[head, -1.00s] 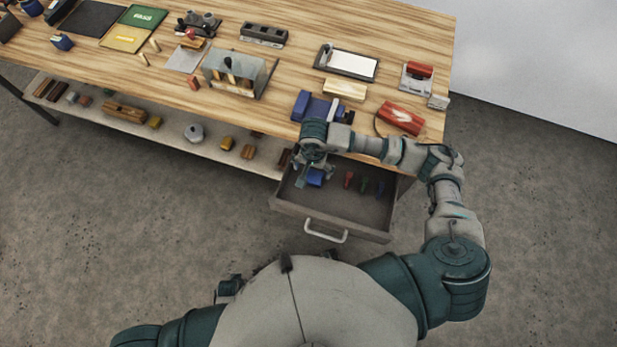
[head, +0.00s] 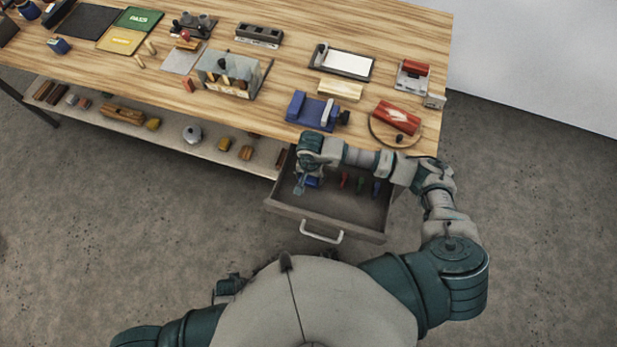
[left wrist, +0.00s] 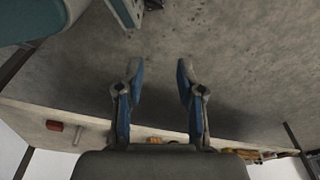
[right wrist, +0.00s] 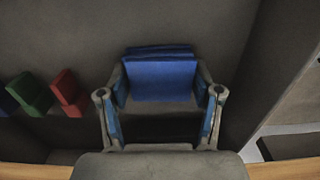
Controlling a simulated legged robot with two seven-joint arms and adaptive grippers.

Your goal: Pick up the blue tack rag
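The blue tack rag (right wrist: 160,80) is a folded blue cloth on the floor of the open drawer (head: 338,213). In the head view the rag (head: 313,182) is mostly hidden by my right gripper (head: 302,184), which reaches down into the drawer. In the right wrist view my right gripper (right wrist: 161,78) is spread wide, with the rag between its fingertips. A narrow gap seems to show on each side; contact is unclear. My left gripper (left wrist: 160,68) is open and empty above bare floor.
Red (right wrist: 68,92), green and dark blue pieces lie in the drawer beside the rag. The drawer walls are close around my right gripper. The wooden bench (head: 275,93) above holds a blue tool (head: 312,108), a red block on a round board (head: 396,122) and other items.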

